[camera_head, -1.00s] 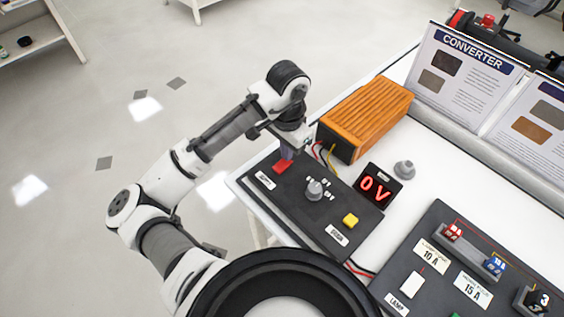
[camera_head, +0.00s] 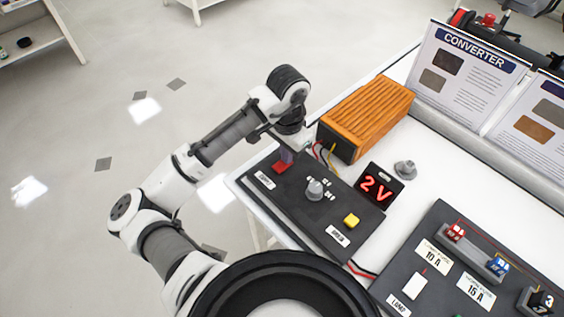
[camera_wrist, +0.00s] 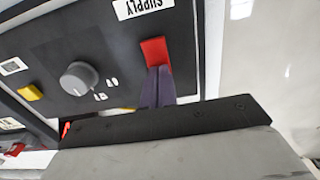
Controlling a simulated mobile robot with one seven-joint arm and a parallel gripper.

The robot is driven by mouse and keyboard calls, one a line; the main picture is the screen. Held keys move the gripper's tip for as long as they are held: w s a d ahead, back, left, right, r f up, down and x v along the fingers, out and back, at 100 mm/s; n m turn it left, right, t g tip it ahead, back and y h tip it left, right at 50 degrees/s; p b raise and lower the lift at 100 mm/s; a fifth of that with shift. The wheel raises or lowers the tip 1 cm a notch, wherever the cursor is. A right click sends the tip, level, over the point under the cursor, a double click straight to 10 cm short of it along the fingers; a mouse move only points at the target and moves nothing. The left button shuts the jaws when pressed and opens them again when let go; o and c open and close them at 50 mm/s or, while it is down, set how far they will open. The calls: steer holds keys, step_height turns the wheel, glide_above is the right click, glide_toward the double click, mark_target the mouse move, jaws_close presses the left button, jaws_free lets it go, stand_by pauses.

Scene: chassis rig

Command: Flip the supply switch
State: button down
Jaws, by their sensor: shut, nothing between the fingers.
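The supply switch is a red rocker (camera_head: 279,168) at the upper left of the dark control panel (camera_head: 340,220), next to a white label. In the wrist view the red switch (camera_wrist: 155,52) sits below the label SUPPLY (camera_wrist: 141,5). My gripper (camera_head: 286,155) is over the switch with its fingers together and empty. In the wrist view its purple-grey fingertips (camera_wrist: 158,76) reach the lower part of the switch and cover some of it; whether they touch it I cannot tell. The red display (camera_head: 377,183) reads 2 V.
A grey knob (camera_head: 314,189) and a yellow button (camera_head: 351,220) share the panel. An orange ribbed box (camera_head: 365,115) stands close behind, with wires between. A second panel with fuses (camera_head: 455,265) is at lower right. White table surface (camera_head: 420,175) lies between them.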

steer(key=shift+r+p, duration=3.15)
steer(key=shift+r, duration=0.3)
